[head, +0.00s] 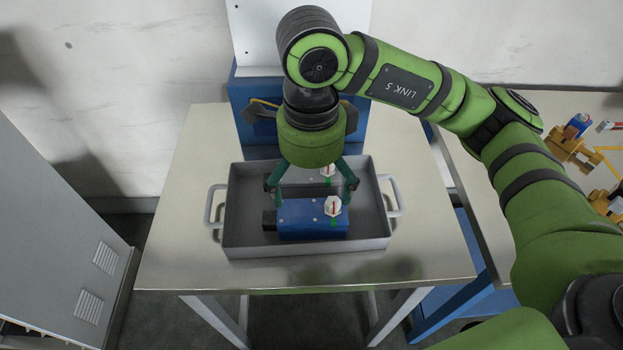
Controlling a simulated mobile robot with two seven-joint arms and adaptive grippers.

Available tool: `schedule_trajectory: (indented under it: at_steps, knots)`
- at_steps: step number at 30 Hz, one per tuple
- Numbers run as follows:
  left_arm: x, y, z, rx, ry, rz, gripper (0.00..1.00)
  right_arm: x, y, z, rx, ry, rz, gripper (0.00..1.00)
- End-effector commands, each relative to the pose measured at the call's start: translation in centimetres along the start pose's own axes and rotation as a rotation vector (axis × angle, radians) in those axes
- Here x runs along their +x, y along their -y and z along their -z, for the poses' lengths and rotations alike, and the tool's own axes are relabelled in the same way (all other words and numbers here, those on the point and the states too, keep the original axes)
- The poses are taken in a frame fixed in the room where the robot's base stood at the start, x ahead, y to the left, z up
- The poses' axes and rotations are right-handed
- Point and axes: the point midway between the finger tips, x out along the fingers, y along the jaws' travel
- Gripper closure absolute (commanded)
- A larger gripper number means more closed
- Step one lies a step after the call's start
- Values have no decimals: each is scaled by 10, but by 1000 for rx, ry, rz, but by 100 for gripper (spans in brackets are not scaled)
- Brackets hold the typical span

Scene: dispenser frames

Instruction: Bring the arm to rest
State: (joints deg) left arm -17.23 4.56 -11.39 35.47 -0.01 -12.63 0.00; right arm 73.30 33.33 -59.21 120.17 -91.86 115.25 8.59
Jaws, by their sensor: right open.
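My right gripper (311,194) comes down over the grey tray (250,246). My left gripper is out of view.
The tray stands on a metal table (180,262). A blue machine with a white panel (252,35) stands behind it, close to my arm. A grey cabinet (60,220) is at the left. A second table at the right holds yellow and blue parts (572,145). The table's left side is bare.

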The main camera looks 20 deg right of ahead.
Motion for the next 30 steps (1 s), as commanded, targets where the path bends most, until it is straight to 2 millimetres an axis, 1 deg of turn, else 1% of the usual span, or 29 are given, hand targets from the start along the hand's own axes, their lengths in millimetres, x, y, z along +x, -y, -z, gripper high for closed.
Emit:
schedule_trajectory:
  at_steps: [4, 20, 23, 24, 30]
  knots:
    - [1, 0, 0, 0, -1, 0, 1, -6, 0, 0, 2, 0, -1, 1]
    - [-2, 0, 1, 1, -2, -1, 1, -8, 0, 0, 2, 0, -1, 1]
    - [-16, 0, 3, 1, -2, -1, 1, -23, 0, 0, 2, 0, 0, 1]
    - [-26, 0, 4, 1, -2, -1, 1, -33, 0, 0, 2, 0, 0, 1]
    - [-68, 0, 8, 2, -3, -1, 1, -75, 0, 0, 2, 0, -1, 1]
